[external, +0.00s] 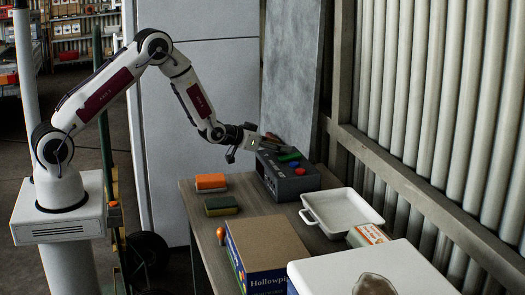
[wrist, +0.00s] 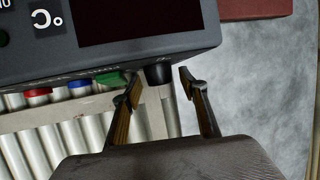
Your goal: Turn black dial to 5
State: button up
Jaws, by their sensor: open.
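A dark grey control box (external: 288,182) sits at the far end of the bench. In the external view its red knob (external: 299,171), blue knob (external: 294,164) and green knob (external: 289,157) show; the black dial cannot be made out there. In the wrist view the black dial (wrist: 158,74) stands at the box's edge, beside the green knob (wrist: 111,77). My gripper (wrist: 161,86) is open, with one fingertip on each side of the dial and visible gaps. The left fingertip is close to the green knob. The dial's pointer and scale are not readable.
A white tray (external: 343,211), a cardboard-topped box (external: 265,243) and a white box (external: 365,271) fill the front. A corrugated wall (external: 430,110) stands at right.

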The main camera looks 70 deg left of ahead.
jog(key=shift+w+a+f, duration=0.15)
jog(key=shift+w+f, duration=0.1)
jog(key=shift+w, duration=0.35)
jog(key=c, duration=1.1)
jog(key=shift+r+n+g+y, duration=0.1)
jog(key=shift+n+g+y, duration=0.5)
jog(key=shift+n+y, duration=0.65)
jog(key=shift+n+g+y, duration=0.6)
jog(key=shift+n+y, duration=0.55)
jog(key=shift+y, duration=0.2)
jog(key=shift+n+g+y, duration=1.6)
jog(key=shift+n+g, duration=0.3)
jog(key=shift+n, duration=0.2)
